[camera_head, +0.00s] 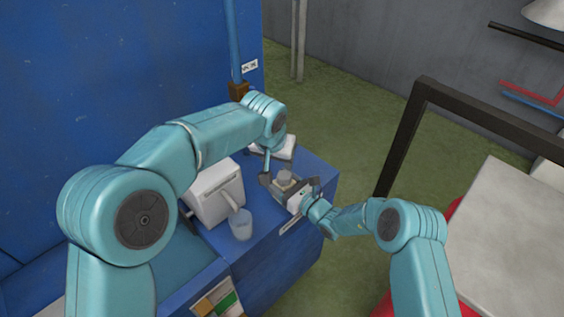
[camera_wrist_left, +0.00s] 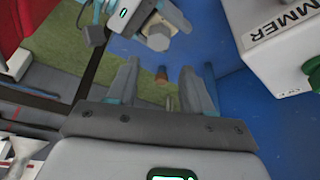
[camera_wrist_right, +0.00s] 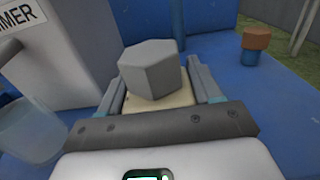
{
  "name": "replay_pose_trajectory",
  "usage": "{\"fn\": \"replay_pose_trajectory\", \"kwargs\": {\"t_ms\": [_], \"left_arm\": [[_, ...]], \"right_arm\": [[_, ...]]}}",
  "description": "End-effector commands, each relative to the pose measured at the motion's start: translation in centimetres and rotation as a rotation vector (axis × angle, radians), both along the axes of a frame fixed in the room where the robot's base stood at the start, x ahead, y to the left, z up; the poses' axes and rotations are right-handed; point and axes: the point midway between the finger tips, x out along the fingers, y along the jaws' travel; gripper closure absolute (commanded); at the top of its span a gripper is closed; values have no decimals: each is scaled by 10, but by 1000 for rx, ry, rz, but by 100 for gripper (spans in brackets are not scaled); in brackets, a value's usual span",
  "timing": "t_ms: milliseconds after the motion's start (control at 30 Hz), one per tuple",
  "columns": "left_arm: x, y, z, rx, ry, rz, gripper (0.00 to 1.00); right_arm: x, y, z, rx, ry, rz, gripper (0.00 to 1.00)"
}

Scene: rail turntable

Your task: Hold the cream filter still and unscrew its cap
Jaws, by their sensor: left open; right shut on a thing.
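The cream filter (camera_wrist_right: 160,104) stands upright on the blue bench in the right wrist view, with a grey hexagonal cap (camera_wrist_right: 152,68) on top. My right gripper (camera_wrist_right: 158,92) is shut on the filter body below the cap. In the head view the cap (camera_head: 284,178) shows between the right gripper's fingers (camera_head: 288,188). My left gripper (camera_wrist_left: 162,72) is open and empty. In the left wrist view the cap (camera_wrist_left: 158,38) lies beyond its fingertips, apart from them, beside the right gripper. The filter body is mostly hidden in the head view.
A white box (camera_head: 215,192) with a partly readable label ending "MMER" stands left of the filter. A clear cup (camera_head: 240,225) stands in front of it; it also shows in the right wrist view (camera_wrist_right: 28,130). A brown-topped blue post (camera_wrist_right: 256,40) stands beyond the filter.

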Motion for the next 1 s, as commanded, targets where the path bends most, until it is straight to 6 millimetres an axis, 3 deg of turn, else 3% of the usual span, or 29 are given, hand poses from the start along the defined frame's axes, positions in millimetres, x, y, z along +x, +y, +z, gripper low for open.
{"fn": "replay_pose_trajectory", "kwargs": {"t_ms": [133,600,1000], "left_arm": [[6,-2,-13,-1,-4,0,49],[39,-12,-94,-3,-4,-1,49],[44,-14,-106,-4,-7,-1,49]], "right_arm": [[0,0,1,1,-2,0,91],[0,0,1,1,-1,0,91],[0,0,0,1,-1,0,91]]}}
